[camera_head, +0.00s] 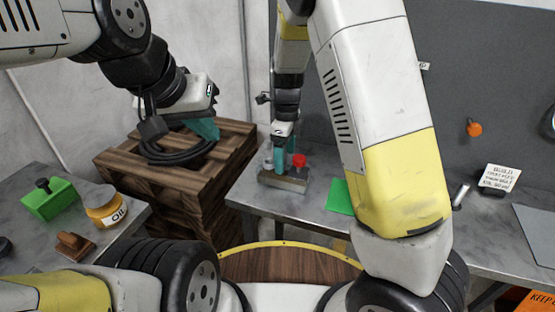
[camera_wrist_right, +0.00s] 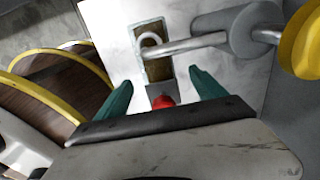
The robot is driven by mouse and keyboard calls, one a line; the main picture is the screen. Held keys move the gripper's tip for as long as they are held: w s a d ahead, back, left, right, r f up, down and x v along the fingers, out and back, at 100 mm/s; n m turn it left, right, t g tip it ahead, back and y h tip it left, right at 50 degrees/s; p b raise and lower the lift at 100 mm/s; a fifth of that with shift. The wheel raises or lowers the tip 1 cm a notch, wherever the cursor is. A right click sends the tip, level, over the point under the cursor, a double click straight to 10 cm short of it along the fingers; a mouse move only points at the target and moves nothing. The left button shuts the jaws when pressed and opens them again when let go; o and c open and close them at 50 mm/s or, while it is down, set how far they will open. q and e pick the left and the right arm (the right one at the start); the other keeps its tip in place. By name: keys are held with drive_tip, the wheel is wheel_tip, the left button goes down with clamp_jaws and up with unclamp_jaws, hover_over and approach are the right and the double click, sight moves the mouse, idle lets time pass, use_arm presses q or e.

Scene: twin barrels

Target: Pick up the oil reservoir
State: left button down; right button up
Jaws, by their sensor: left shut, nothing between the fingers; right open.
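A yellow jar marked OIL (camera_head: 105,212), with a brownish-grey top, stands on the left table. No gripper touches it. My left gripper (camera_head: 205,129), with teal fingers, is shut and empty above the wooden crate, right of and behind the jar. My right gripper (camera_head: 280,156) is open and points down at a small grey block-like base (camera_head: 285,183) on the back table. A red knob-like part (camera_head: 299,160) stands by its fingers. In the right wrist view, the open fingers (camera_wrist_right: 160,76) lie either side of a red part (camera_wrist_right: 162,101); contact cannot be told.
The wooden crate (camera_head: 125,162) carries a coiled black hose (camera_head: 177,152). A green box (camera_head: 48,199) and a brown block (camera_head: 74,246) sit near the jar. A green sheet (camera_head: 340,197) lies right of the base. A metal rod (camera_wrist_right: 195,43) crosses the right wrist view.

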sight(291, 181)
drive_tip(key=f, duration=0.6)
drive_tip(key=shift+s+a+f, duration=0.1)
drive_tip(key=shift+a, duration=0.15)
clamp_jaws()
